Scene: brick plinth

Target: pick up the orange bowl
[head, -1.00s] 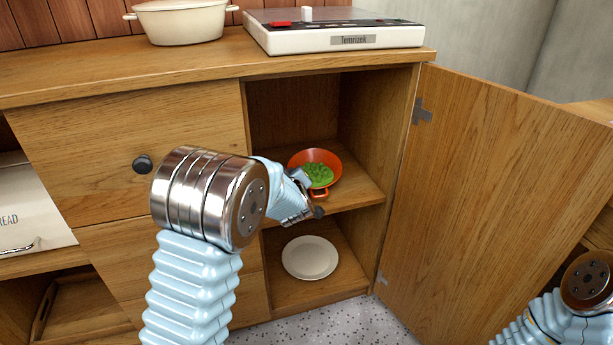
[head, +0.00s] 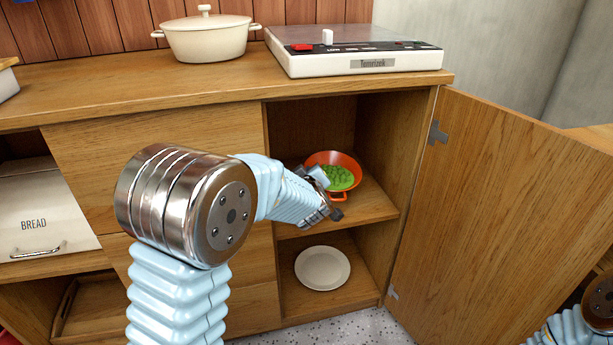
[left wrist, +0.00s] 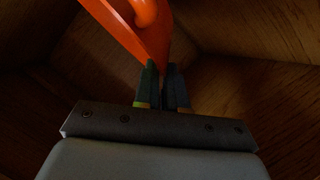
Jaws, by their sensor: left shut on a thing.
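The orange bowl (head: 347,160) is on or just above the middle shelf of the open cabinet; I cannot tell whether it touches the shelf. It holds green contents (head: 340,178) and has a small orange handle at its front. My left gripper (head: 322,180) reaches in from the left and is shut on the bowl's near left side. In the left wrist view the two dark fingers (left wrist: 163,70) close on the wall of the orange bowl (left wrist: 125,32), with a rounded orange handle above. My right gripper is out of view; only part of that arm shows at lower right.
A white plate (head: 322,268) lies on the compartment floor below. The cabinet door (head: 500,210) stands open to the right. A cream pot (head: 207,38) and a white turntable-like device (head: 360,62) stand on top. A bread box (head: 40,215) is at left.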

